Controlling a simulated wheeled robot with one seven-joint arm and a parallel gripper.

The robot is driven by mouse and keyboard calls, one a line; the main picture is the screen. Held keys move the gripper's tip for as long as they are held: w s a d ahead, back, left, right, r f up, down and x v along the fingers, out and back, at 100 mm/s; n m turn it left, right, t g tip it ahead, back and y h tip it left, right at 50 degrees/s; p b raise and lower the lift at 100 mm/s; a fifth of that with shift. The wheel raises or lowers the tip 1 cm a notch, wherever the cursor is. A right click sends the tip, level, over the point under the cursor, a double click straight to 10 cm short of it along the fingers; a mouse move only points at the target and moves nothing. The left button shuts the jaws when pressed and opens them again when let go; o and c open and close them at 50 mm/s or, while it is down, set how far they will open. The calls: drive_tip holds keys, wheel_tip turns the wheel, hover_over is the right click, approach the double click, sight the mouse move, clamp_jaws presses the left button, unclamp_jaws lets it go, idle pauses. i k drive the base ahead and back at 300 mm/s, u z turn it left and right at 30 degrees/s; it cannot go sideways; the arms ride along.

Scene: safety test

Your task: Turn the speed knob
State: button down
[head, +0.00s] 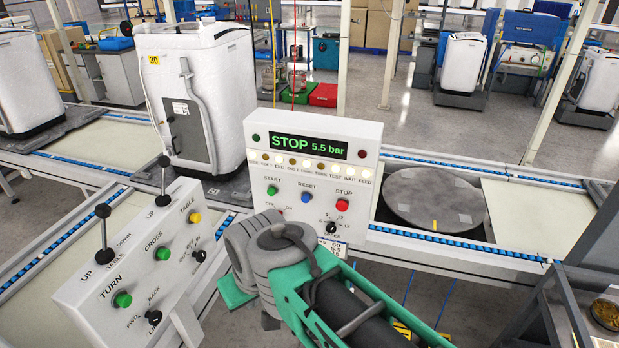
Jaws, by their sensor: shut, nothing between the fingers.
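The likely speed knob (331,227) is a small black dial with a white mark and a number scale around it, low right on the white control box. Its lettering is too small to read surely. The control box (361,134) has a display reading "STOP 5.5 bar". My green and grey arm reaches in from the lower right, and its grey wrist covers the box's lower left, left of the knob in the picture. My gripper's fingers cannot be made out; they seem hidden by the wrist. Whether anything touches the knob cannot be told.
Red STOP (342,205), blue RESET (306,197) and green START (272,190) buttons sit above the knob. A second panel (82,284) with levers stands left. A round turntable (434,197) lies right, and a white wrapped machine (225,80) stands behind left.

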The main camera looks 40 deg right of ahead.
sight(331, 228)
drive_tip(key=z, duration=0.85)
drive_tip(key=k, duration=0.55)
drive_tip(key=u, duration=1.3)
drive_tip(key=i, duration=0.75)
drive_tip(key=z, duration=0.55)
drive_tip(key=i, duration=0.45)
drive_tip(key=z, duration=0.5)
